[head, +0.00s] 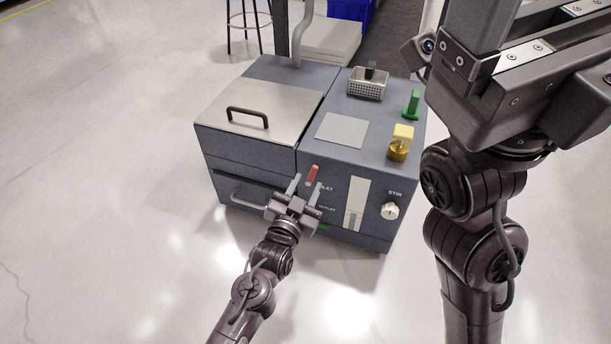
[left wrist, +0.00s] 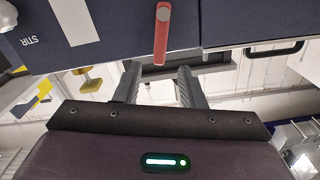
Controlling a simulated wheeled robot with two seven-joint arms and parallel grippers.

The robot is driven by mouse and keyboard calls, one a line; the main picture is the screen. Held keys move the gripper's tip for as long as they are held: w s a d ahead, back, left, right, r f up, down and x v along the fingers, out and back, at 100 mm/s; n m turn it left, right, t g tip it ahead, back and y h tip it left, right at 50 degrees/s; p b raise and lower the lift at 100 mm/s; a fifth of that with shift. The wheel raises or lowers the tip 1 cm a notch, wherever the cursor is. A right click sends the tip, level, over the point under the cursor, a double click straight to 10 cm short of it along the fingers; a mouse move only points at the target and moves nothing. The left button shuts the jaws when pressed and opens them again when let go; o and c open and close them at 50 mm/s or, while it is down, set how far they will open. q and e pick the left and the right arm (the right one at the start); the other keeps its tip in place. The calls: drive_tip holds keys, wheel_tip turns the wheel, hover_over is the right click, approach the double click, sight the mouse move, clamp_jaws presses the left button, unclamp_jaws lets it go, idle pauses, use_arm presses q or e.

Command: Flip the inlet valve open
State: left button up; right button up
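The inlet valve's red lever (head: 313,174) is on the front of the blue-grey machine (head: 345,195), beside a label ending in "LET". My left gripper (head: 305,187) is open in front of it, with one finger on each side of the lever in the head view. In the left wrist view the red lever (left wrist: 162,35) shows just beyond and between the open fingertips (left wrist: 158,70). I see no clear contact. A patch of green near the "OUTLET" label is mostly hidden by my gripper. My right gripper (head: 530,65) is large and cropped at upper right, its fingertips unclear.
The STIR knob (head: 390,211) and a pale vertical strip (head: 356,200) are right of the lever. A front handle (head: 248,195) is at left. On top are a lid with a black handle (head: 247,118), a basket (head: 368,84), and yellow (head: 402,135) and green (head: 411,104) fittings.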

sight(314, 171)
use_arm(q)
drive_tip(key=b+x, duration=0.2)
drive_tip(key=x, duration=0.3)
drive_tip(key=shift+w+d+f+b, duration=0.1)
drive_tip(key=shift+w+f+b, duration=0.05)
drive_tip(key=shift+b, duration=0.15)
drive_tip(key=shift+w+d, duration=0.15)
drive_tip(key=shift+w, duration=0.3)
drive_tip(key=shift+c, duration=0.2)
clamp_jaws()
